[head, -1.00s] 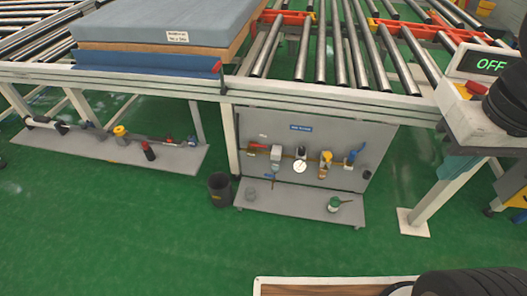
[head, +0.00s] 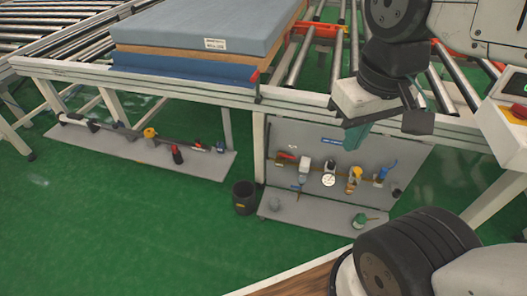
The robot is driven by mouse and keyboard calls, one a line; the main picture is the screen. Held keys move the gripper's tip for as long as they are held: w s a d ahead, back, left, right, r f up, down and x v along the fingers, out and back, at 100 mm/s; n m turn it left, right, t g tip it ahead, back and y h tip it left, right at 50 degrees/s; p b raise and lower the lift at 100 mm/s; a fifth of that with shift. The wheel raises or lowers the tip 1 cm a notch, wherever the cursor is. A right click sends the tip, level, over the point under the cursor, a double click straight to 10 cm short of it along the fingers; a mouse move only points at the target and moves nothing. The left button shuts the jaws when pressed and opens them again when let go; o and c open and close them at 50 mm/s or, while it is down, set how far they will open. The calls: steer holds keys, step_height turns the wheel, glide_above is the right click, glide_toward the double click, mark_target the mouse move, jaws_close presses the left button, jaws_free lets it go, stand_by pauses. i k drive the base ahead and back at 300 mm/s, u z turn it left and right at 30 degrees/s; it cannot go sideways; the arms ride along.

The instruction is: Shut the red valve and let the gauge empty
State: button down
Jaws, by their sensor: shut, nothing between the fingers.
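A grey panel (head: 400,150) stands under the conveyor frame and carries a pipe with several valves. The valve with the red handle (head: 286,156) is at the left end of the pipe, and its handle lies roughly along the pipe. The round white gauge (head: 328,180) sits near the middle; its needle is too small to read. My gripper (head: 355,137), with teal fingertips, is shut and empty. In the picture it overlaps the panel's upper edge, to the right of the red handle and apart from it.
Yellow (head: 354,177) and blue (head: 386,170) handles are right of the gauge. A blue mattress (head: 200,25) lies on the conveyor above. Green floor in front is clear.

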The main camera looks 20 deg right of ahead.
mark_target(281, 156)
steer(key=z, duration=0.05)
steer(key=i, duration=0.95)
steer(key=z, duration=0.55)
